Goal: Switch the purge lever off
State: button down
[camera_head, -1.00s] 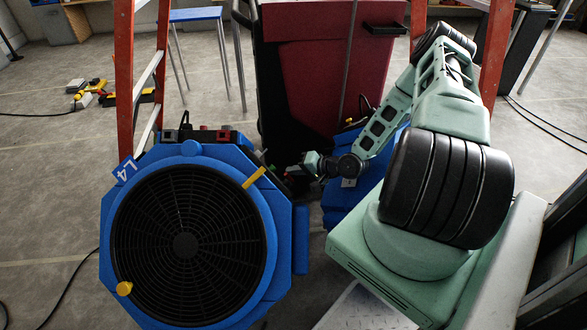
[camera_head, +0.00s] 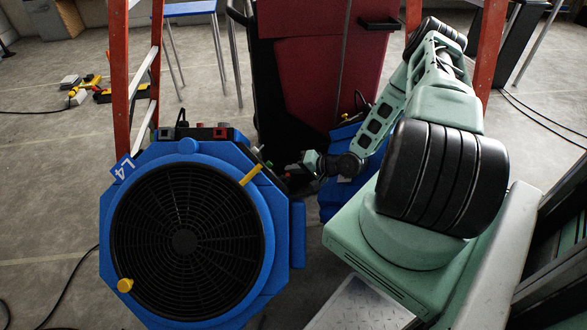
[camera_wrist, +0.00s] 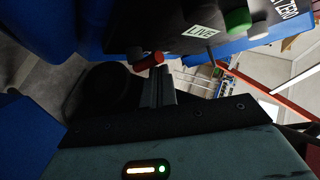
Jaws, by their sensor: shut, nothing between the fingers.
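A blue octagonal machine with a round black fan grille (camera_head: 183,240) and an L4 tag stands at left in the head view. My gripper (camera_head: 288,174) is small and dark in that view, just right of the machine's top right edge. In the wrist view my gripper (camera_wrist: 158,80) has its fingers together and empty. A red-orange lever (camera_wrist: 148,62) sticks out just beyond the fingertips, on the dark panel; I cannot tell whether they touch. No purge label can be read, so I cannot be sure it is the purge lever.
Another blue unit (camera_head: 345,141) stands behind my forearm. An orange ladder (camera_head: 120,80) and a dark red cabinet (camera_head: 310,70) stand behind. Grey floor (camera_head: 50,180) is open at left.

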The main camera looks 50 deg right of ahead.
jog(key=shift+r+p, duration=0.55)
jog(key=shift+r, duration=0.2)
notch_tip(320, 180, up, 10)
jog(key=p, duration=0.2)
jog(key=shift+p, duration=0.3)
dwell(0.3)
